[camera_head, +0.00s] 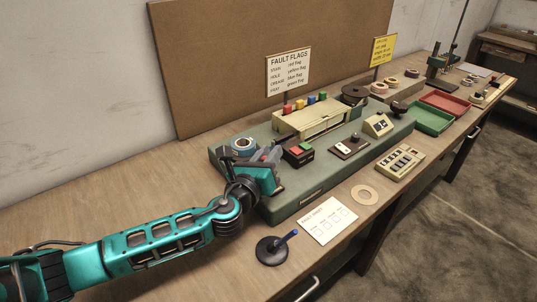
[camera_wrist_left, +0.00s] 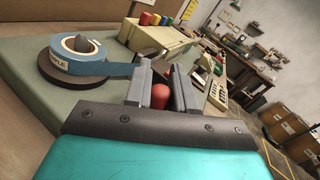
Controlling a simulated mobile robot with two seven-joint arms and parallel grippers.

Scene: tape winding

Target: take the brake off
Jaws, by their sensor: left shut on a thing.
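A red-knobbed lever, which looks like the brake, stands on the left part of the green machine bed (camera_head: 295,206). Its rounded red knob (camera_wrist_left: 160,96) sits between the two grey fingers of my left gripper (camera_wrist_left: 161,80) in the wrist view. In the head view my left gripper (camera_head: 266,156) reaches over the bed's front left, shut on the knob, and hides most of the lever. A blue tape roll (camera_head: 240,146) lies just beyond it; in the wrist view the roll (camera_wrist_left: 78,45) sits on a dark disc with its tape running toward the fingers.
A black-based stand with a blue handle (camera_head: 273,248) and a white card (camera_head: 326,219) lie in front. The table's left is clear.

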